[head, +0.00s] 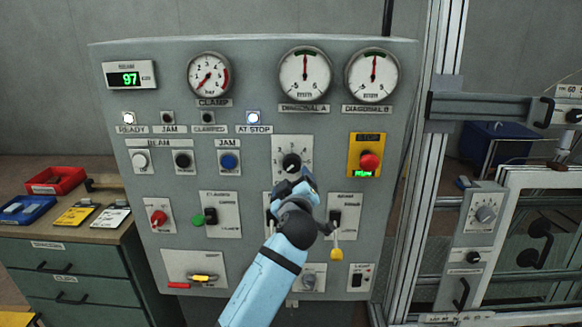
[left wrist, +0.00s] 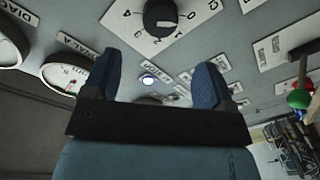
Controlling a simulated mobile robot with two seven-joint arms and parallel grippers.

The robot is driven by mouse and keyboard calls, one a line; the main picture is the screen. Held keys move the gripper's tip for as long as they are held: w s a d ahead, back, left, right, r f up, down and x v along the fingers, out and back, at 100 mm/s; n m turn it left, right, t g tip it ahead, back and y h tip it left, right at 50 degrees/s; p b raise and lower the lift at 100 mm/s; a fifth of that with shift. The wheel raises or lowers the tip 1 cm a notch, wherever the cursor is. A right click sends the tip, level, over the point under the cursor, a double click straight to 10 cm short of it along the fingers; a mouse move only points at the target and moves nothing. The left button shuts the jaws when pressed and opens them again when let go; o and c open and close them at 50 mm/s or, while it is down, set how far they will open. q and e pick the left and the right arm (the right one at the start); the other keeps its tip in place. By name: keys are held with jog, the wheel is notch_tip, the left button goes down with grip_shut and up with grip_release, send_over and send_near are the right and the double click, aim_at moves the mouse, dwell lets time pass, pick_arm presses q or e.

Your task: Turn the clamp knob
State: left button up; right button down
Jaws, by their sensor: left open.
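A round black knob (head: 291,162) with a pale mark sits on a white numbered plate in the middle of the grey panel. It also shows at the top of the left wrist view (left wrist: 160,16), with dial numbers around it. I cannot read a clamp label on its plate. My left gripper (head: 297,184) is just below this knob in the head view and hides the plate's lower part and controls behind it. In the left wrist view its two blue fingers (left wrist: 165,85) are apart with nothing held between them; the knob lies beyond the fingertips. My right gripper is not in view.
The panel (head: 110,70) carries a clamp gauge (head: 209,75), diagonal gauges, a lit AT STOP lamp (head: 253,117), a red stop button (head: 369,161), and several switches. A drawer bench (head: 70,255) stands left; a metal frame (head: 440,150) stands close on the right.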

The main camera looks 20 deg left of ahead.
aim_at(292, 166)
pick_arm(q)
jog(key=p+x, duration=0.1)
jog(key=x, duration=0.8)
jog(key=shift+w+f, duration=0.1)
jog(key=c, duration=0.9)
